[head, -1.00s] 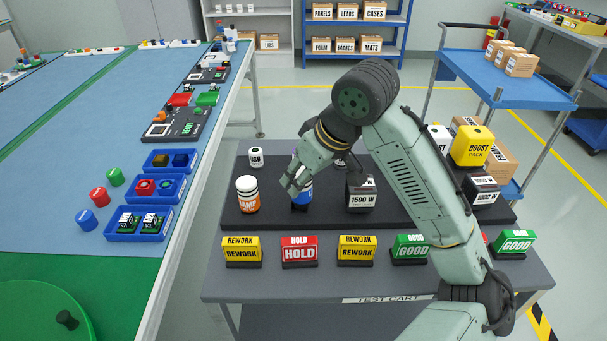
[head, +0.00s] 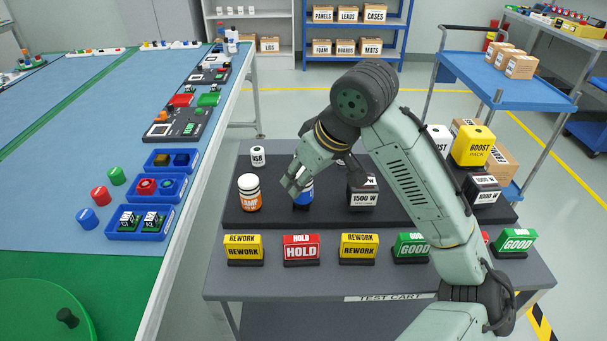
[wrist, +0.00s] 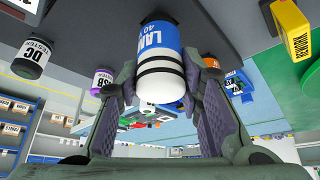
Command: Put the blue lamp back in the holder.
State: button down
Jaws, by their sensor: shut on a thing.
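The blue lamp (head: 304,197) is a blue cylinder with a white, black-banded top. It is upright at the black raised board (head: 330,217) on the test cart. My gripper (head: 296,187) hides its upper part in the head view. The wrist view, upside down, shows the blue lamp (wrist: 160,55) between both fingers of my gripper (wrist: 158,92), which is shut on it. I cannot tell whether its foot touches the board. An orange lamp (head: 250,193) with a white cap stands just left of it. I cannot tell which thing is the holder.
A 1500 W block (head: 363,194) stands close right of the lamp, and a small white tester (head: 258,155) behind. REWORK (head: 243,251), HOLD (head: 301,251) and GOOD signs line the cart front. Blue trays (head: 139,236) lie on the long table at left, across a gap.

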jog(key=shift+s+a+f+b, duration=0.1)
jog(key=shift+a+f+b, duration=0.15)
jog(key=shift+f, duration=0.45)
jog(key=shift+s+a+f+b, duration=0.1)
jog(key=shift+a+f+b, duration=0.15)
jog(key=shift+f, duration=0.4)
jog(key=shift+r, duration=0.15)
jog(key=shift+d+r+p, duration=0.2)
jog(key=shift+r+p, duration=0.1)
jog(key=shift+p, duration=0.25)
jog(key=shift+r, duration=0.15)
jog(key=shift+w+d+r+p, duration=0.1)
jog(key=shift+d+r+p, duration=0.05)
jog(key=shift+r+p, duration=0.4)
jog(key=shift+w+d+r+p, duration=0.15)
jog(key=shift+r+p, duration=0.25)
jog(key=shift+p, duration=0.2)
jog(key=shift+s+r, duration=0.1)
jog(key=shift+r, duration=0.15)
jog(key=shift+a+r, duration=0.5)
jog(key=shift+r, duration=0.05)
jog(key=shift+w+r, duration=0.45)
jog(key=shift+p, duration=0.3)
